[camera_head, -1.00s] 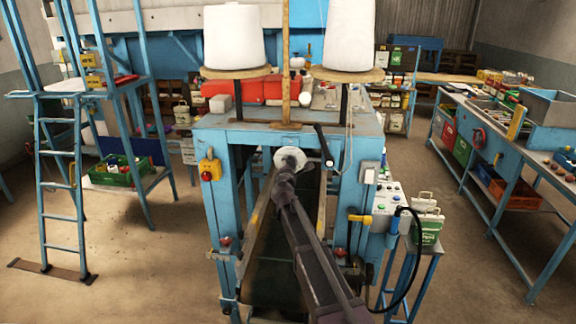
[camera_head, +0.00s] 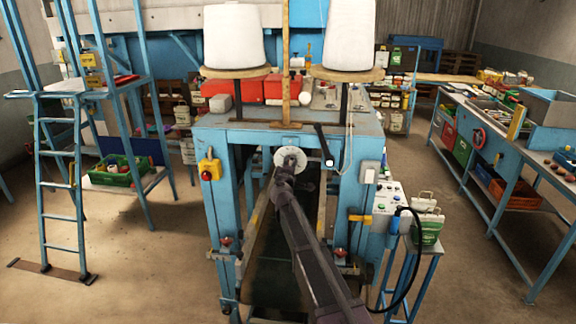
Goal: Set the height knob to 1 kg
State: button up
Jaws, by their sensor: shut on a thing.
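The height knob looks to be the pale round dial (camera_head: 292,153) on the front of the blue sewing machine frame, under its top plate. My gripper (camera_head: 288,163) is at the dial's front, at the end of my dark arm, and is shut on the knob at its centre. The arm hides the lower part of the dial. The marks on the dial are too small to read, so I cannot tell which weight it points to.
A black crank handle (camera_head: 324,146) hangs just right of the dial. A control panel (camera_head: 387,196) stands at the right. Two white thread cones, one of them here (camera_head: 234,36), stand on top.

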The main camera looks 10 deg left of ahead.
jog(key=m, duration=0.4)
jog(key=shift+m, duration=0.4)
jog(key=m, duration=0.5)
jog(key=shift+a, duration=0.1)
jog(key=shift+w, duration=0.1)
jog(key=o, duration=1.1)
jog(key=shift+o, duration=0.2)
jog(key=shift+s, duration=0.25)
jog(key=s, duration=1.1)
jog(key=shift+s+a, duration=0.3)
jog(key=shift+s, duration=0.05)
